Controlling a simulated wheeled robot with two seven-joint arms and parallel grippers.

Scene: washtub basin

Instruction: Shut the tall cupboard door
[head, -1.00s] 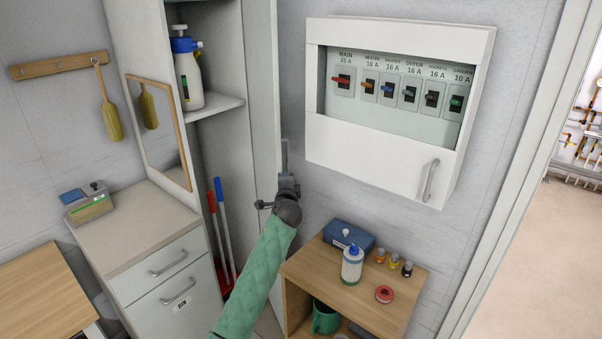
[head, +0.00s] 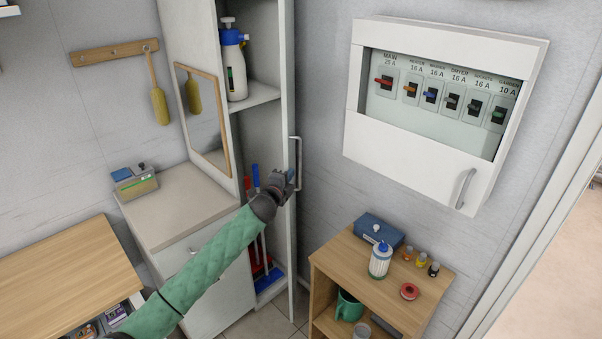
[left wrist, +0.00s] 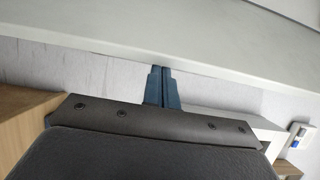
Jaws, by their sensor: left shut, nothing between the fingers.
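The tall cupboard (head: 203,37) stands open in the middle of the head view, its shelf and lower space showing. Its door (head: 289,80) stands out toward me and shows as a narrow, nearly edge-on strip on the right side of the opening. A grey bar handle (head: 298,155) is on the door's right, outer side. My left gripper (head: 290,179) is shut and empty, by the door's free edge near the handle's lower end; I cannot tell whether it touches. In the left wrist view its closed fingers (left wrist: 163,88) lie just under a broad pale panel. My right gripper is not in view.
A white and blue sprayer (head: 234,65) stands on the cupboard shelf, with long-handled tools (head: 258,225) below. To the right are a wooden side table (head: 345,262) and a wall breaker box (head: 420,160). A counter with drawers (head: 180,205) stands left, under my arm.

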